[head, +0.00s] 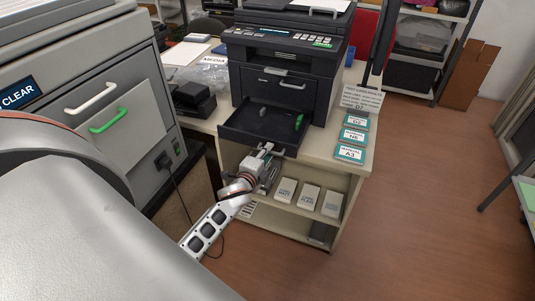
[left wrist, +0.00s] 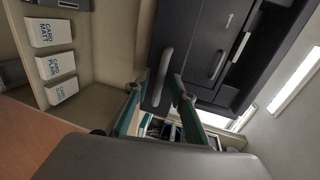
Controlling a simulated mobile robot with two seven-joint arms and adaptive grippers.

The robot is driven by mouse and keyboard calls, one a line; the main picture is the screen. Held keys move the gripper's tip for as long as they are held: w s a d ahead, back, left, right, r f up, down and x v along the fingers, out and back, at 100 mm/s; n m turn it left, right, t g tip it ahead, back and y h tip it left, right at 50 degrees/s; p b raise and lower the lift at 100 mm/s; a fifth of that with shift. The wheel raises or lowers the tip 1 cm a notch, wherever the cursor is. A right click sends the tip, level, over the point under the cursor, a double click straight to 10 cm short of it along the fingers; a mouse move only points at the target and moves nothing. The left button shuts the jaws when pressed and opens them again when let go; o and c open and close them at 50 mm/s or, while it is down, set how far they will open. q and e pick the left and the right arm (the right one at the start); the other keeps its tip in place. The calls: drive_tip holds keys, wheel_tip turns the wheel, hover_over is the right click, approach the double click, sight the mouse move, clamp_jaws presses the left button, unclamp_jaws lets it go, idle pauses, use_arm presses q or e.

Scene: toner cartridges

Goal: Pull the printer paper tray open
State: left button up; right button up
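The black printer (head: 284,62) stands on a pale table. Its paper tray (head: 236,133) sticks out at the front, with the inside visible. My left gripper (head: 265,150) is at the tray's front face. In the left wrist view, the tray's grey bar handle (left wrist: 164,74) lies between the two fingers of my left gripper (left wrist: 162,77). The fingers are apart, with gaps to the handle; I see no clear contact. A green part (head: 298,122) and a grey part (head: 263,112) show inside the tray. My right gripper is not in view.
Card boxes (head: 309,195) stand on the shelf below the table. Teal-edged labelled packs (head: 353,137) lie at the table's right. A black device (head: 193,98) sits left of the printer. A large grey machine (head: 85,95) stands at left. The floor at right is clear.

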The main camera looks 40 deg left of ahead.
use_arm(q)
drive_tip(key=shift+s, duration=0.1)
drive_tip(key=v, duration=1.1)
drive_tip(key=shift+s+r, duration=0.2)
drive_tip(key=shift+s, duration=0.15)
drive_tip(key=shift+d, duration=0.1)
